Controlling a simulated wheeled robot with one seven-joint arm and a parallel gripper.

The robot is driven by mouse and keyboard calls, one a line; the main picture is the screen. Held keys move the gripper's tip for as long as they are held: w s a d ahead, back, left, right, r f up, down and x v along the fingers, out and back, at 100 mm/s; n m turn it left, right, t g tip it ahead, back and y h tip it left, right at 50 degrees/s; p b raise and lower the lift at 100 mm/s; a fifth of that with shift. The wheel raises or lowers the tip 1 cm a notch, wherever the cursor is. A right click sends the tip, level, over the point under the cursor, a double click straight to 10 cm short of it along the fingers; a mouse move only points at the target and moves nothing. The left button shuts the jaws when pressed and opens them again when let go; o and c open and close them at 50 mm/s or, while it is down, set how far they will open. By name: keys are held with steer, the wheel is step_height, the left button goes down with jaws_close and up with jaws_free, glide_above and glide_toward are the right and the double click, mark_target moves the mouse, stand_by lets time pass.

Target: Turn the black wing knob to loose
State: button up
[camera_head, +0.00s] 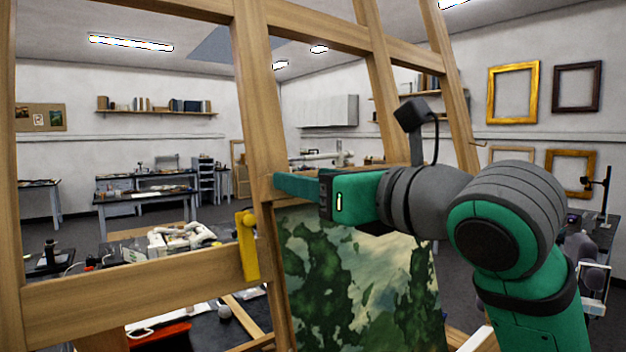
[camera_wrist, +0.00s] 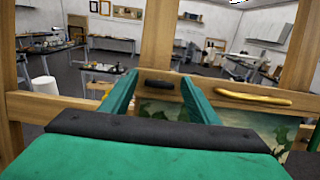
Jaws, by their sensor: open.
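The black wing knob (camera_wrist: 160,86) shows in the wrist view as a dark, wide, rounded bar on the wooden crossbar. It appears between the tips of my gripper's two green fingers (camera_wrist: 158,76), with a visible gap on either side. The fingers are apart and hold nothing. I cannot tell how far the tips are from the knob in depth. In the head view my gripper (camera_head: 284,185) is at the easel's upright post, and I cannot make out the black knob there.
A yellow handle (camera_wrist: 252,97) sits right of the knob on the crossbar; a yellow lever (camera_head: 247,246) also shows in the head view. The wooden easel post (camera_head: 252,110) stands close to my gripper. A green landscape painting (camera_head: 350,290) is below it. Cluttered benches stand farther back.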

steer(key=c, duration=1.1)
steer(key=shift+o, duration=0.3)
